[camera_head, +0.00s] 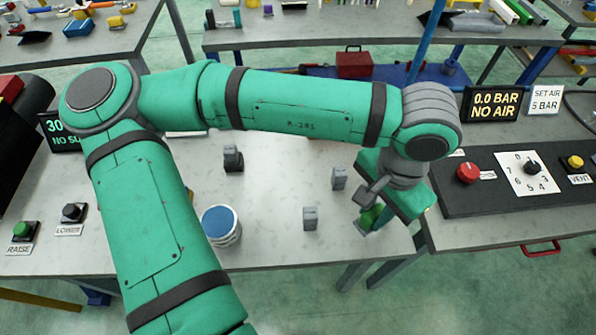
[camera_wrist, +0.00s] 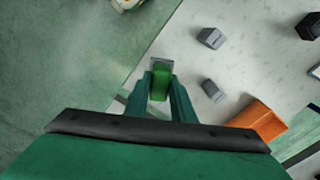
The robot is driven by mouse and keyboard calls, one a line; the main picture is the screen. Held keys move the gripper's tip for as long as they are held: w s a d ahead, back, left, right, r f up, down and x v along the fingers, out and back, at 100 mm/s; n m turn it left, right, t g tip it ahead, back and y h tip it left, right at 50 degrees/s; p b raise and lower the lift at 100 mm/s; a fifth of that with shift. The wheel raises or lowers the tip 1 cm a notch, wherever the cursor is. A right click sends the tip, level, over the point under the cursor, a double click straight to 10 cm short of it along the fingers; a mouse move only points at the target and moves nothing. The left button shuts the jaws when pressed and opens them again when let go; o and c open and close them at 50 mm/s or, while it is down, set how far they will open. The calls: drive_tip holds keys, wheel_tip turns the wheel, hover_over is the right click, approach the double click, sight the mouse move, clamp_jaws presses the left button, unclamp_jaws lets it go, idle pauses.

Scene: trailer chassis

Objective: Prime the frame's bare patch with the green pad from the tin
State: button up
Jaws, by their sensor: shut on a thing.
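My gripper (camera_head: 371,203) is shut on a green pad (camera_head: 372,217), at the right end of the pale table. In the wrist view the two fingers (camera_wrist: 160,92) close on the green pad (camera_wrist: 160,82), with a grey part showing at its far end. A white tin (camera_head: 221,238) with a blue top stands on the table, left of my gripper and well apart from it. I cannot make out the frame's bare patch in either view. My arm hides part of the table.
Grey blocks (camera_head: 339,178) (camera_head: 310,218) stand on the table near my gripper. A darker block (camera_head: 233,158) stands farther left. An orange object (camera_wrist: 258,120) shows in the wrist view. A control panel (camera_head: 500,190) with a red knob (camera_head: 468,173) lies right. A display reads 0.0 BAR, NO AIR (camera_head: 494,104).

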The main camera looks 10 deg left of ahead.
drive_tip(key=s+a+n, duration=0.2)
drive_tip(key=a+n, duration=0.9)
drive_tip(key=a, duration=2.3)
drive_tip(key=shift+s+d+f, duration=0.1)
drive_tip(key=shift+d+f, duration=0.05)
drive_tip(key=shift+f, duration=2.75)
drive_tip(key=shift+f, duration=0.6)
drive_tip(key=shift+r, duration=0.15)
wheel_tip(320, 180, up, 7)
